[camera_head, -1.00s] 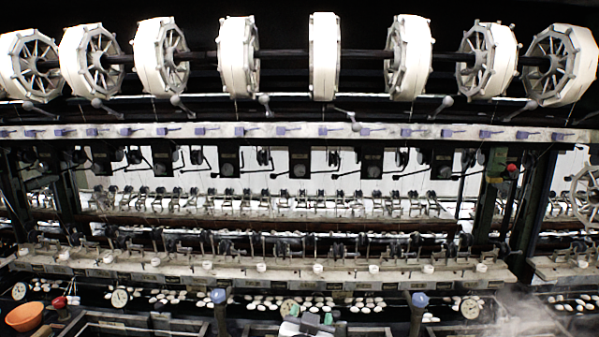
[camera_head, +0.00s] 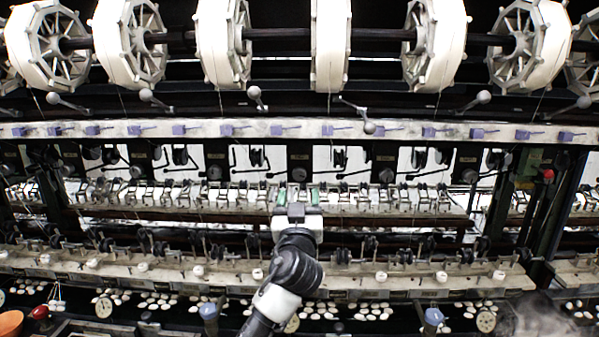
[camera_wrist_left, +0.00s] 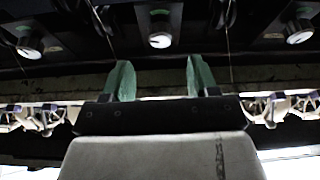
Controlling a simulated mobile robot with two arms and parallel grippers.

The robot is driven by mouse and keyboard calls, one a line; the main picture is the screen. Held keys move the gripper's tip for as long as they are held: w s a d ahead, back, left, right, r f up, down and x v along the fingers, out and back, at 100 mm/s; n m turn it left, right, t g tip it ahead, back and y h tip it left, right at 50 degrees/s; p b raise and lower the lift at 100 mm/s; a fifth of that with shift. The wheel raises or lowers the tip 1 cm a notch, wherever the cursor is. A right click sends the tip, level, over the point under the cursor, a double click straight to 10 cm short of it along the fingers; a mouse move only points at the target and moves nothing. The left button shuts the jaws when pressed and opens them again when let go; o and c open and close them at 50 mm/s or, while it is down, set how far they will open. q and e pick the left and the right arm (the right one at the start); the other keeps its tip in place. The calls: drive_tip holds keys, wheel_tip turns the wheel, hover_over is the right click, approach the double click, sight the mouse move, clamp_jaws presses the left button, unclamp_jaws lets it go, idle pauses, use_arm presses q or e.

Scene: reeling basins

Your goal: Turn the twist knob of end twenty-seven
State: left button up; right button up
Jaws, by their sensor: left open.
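My left gripper (camera_head: 298,196) is raised in front of the middle row of small metal fittings, its two green fingers apart with nothing between them. In the left wrist view the open fingers (camera_wrist_left: 161,80) point toward a dark panel. A round silver knob with a pale face (camera_wrist_left: 160,40) shows there above and between the fingertips, apart from them. Similar knobs show at the left (camera_wrist_left: 29,47) and right (camera_wrist_left: 299,31). In the head view dark boxes (camera_head: 300,172) line the frame above the gripper. I cannot read which end is twenty-seven. My right gripper is not in view.
Large white reels (camera_head: 331,45) hang along the top on a dark shaft. Below them runs a pale rail (camera_head: 400,130) with purple levers. A lower ledge (camera_head: 350,281) carries white cups, with basins of cocoons beneath. Thin threads hang around the gripper.

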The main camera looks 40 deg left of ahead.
sight(299, 178)
use_arm(q)
drive_tip(key=p+x, duration=0.1)
drive_tip(key=x, duration=0.2)
drive_tip(key=p+x, duration=0.1)
drive_tip(key=x, duration=0.2)
drive_tip(key=shift+a+f, duration=0.2)
drive_tip(key=shift+w+a, duration=0.1)
drive_tip(key=shift+w, duration=0.05)
drive_tip(key=shift+r, duration=0.1)
drive_tip(key=c, duration=0.9)
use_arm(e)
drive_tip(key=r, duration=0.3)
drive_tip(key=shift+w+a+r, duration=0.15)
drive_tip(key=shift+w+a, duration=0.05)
use_arm(q)
drive_tip(key=shift+m, duration=0.3)
